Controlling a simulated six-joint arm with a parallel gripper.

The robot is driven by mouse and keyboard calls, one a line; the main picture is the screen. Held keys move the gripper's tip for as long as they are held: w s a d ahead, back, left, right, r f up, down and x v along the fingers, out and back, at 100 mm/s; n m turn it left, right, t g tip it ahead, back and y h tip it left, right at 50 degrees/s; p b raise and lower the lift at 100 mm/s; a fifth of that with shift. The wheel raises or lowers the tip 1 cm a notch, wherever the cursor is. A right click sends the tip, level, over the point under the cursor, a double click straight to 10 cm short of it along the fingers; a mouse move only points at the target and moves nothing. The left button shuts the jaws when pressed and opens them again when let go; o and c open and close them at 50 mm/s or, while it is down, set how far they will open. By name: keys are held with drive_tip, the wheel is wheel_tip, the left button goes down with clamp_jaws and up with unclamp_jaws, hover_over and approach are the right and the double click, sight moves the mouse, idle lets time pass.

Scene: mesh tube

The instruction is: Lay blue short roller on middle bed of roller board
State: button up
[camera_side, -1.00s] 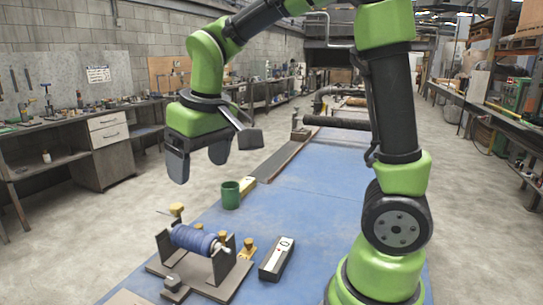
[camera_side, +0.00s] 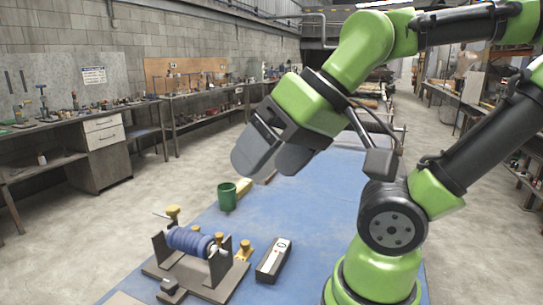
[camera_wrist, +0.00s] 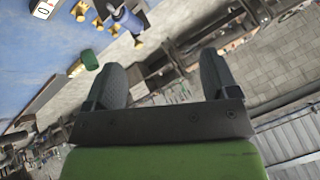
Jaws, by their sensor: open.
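A blue roller (camera_side: 190,241) lies level between the dark uprights of the roller board (camera_side: 203,286). It also shows at the top of the wrist view (camera_wrist: 127,19). From these views I cannot tell which bed it occupies. My gripper (camera_side: 269,160) is open and empty, high above the blue table and well apart from the roller. It is tilted, with its fingers pointing down and left. In the wrist view my gripper (camera_wrist: 160,72) has its two grey fingers spread wide, with nothing between them.
A green cup (camera_side: 227,197) stands behind the board, next to a yellow block (camera_side: 244,187). Yellow knobbed pieces (camera_side: 245,250) sit around the board. A dark box with a white label (camera_side: 273,261) lies to its right.

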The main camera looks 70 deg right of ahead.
drive_tip(key=n+g+h, duration=0.2)
drive_tip(key=n+g, duration=0.2)
drive_tip(key=g, duration=0.3)
hover_over(187, 233)
drive_tip(key=s+a, duration=0.1)
drive_tip(key=a, duration=0.1)
wheel_tip(187, 233, down, 12)
drive_tip(key=shift+h, duration=0.3)
drive_tip(key=f, duration=0.4)
drive_tip(key=w+d+f, duration=0.1)
drive_tip(key=f, duration=0.1)
drive_tip(key=shift+f, duration=0.3)
drive_tip(key=f, duration=0.2)
drive_tip(key=d+f, duration=0.1)
drive_tip(key=f, duration=0.2)
drive_tip(key=shift+f, duration=0.35)
drive_tip(key=shift+c, duration=0.2)
